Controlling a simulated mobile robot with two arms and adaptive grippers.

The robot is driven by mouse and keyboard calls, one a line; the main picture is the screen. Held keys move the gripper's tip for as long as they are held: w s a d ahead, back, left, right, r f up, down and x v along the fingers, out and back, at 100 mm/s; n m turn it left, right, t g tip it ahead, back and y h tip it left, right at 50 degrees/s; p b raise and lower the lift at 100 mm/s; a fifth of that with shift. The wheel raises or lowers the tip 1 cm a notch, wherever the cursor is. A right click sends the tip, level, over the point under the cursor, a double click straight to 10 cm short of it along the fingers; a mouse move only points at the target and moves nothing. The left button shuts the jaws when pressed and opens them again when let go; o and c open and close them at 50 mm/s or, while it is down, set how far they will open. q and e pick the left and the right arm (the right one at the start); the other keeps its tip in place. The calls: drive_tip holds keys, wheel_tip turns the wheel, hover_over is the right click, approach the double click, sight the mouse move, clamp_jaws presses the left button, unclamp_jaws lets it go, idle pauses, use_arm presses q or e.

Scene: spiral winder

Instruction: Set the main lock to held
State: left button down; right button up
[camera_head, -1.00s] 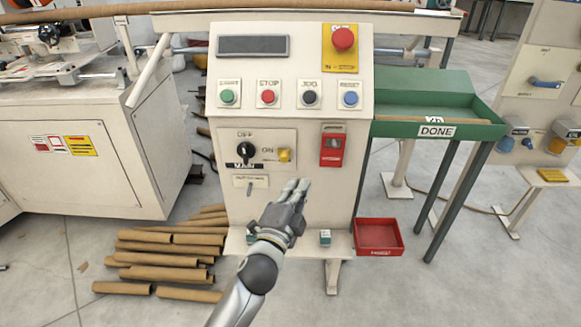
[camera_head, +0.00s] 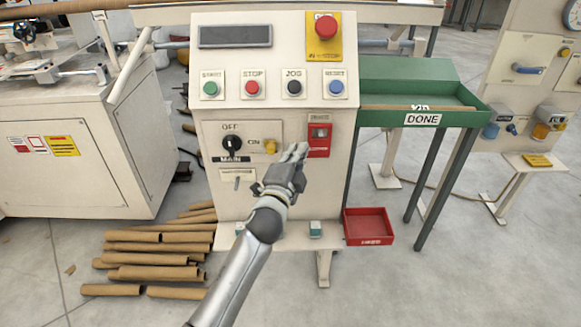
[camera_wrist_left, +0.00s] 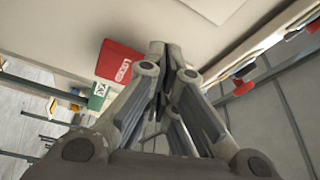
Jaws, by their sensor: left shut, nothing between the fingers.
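The cream control panel (camera_head: 205,190) faces me. Its black MAIN rotary knob (camera_head: 232,146) sits below the OFF mark. A yellow piece (camera_head: 270,146) is beside it, right of the ON mark. A red box (camera_head: 319,141) with a small window is mounted further right; which part is the main lock I cannot tell for sure. The red box also shows in the left wrist view (camera_wrist_left: 120,62). My left gripper (camera_head: 299,153) is shut and empty, just left of and below the red box. In the left wrist view its fingertips (camera_wrist_left: 172,52) are beside the box. Contact is unclear.
Green, red, dark and blue push buttons and a red emergency stop (camera_head: 326,27) are above. A green DONE tray (camera_head: 471,111) stands right, a red bin (camera_head: 380,225) low right. Brown tubes (camera_head: 150,259) lie on the floor at the left.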

sight(270, 147)
use_arm(q)
drive_tip(key=a, duration=0.1)
drive_tip(key=w+a, duration=0.1)
drive_tip(key=a+f, duration=0.1)
drive_tip(key=shift+w+a, duration=0.15)
drive_tip(key=shift+w, duration=0.1)
use_arm(e)
drive_tip(key=shift+r, duration=0.1)
use_arm(q)
drive_tip(key=shift+a, duration=0.15)
drive_tip(key=a+p, duration=0.2)
drive_tip(key=a, duration=0.2)
drive_tip(key=shift+a+p, duration=0.35)
drive_tip(key=shift+a, duration=0.05)
use_arm(e)
drive_tip(key=s+f, duration=0.4)
drive_tip(key=f, duration=0.3)
drive_tip(key=shift+s+d+g, duration=0.25)
drive_tip(key=shift+d+g, duration=0.05)
drive_tip(key=shift+d, duration=0.05)
use_arm(q)
drive_tip(key=shift+f, duration=0.1)
drive_tip(key=shift+a, duration=0.1)
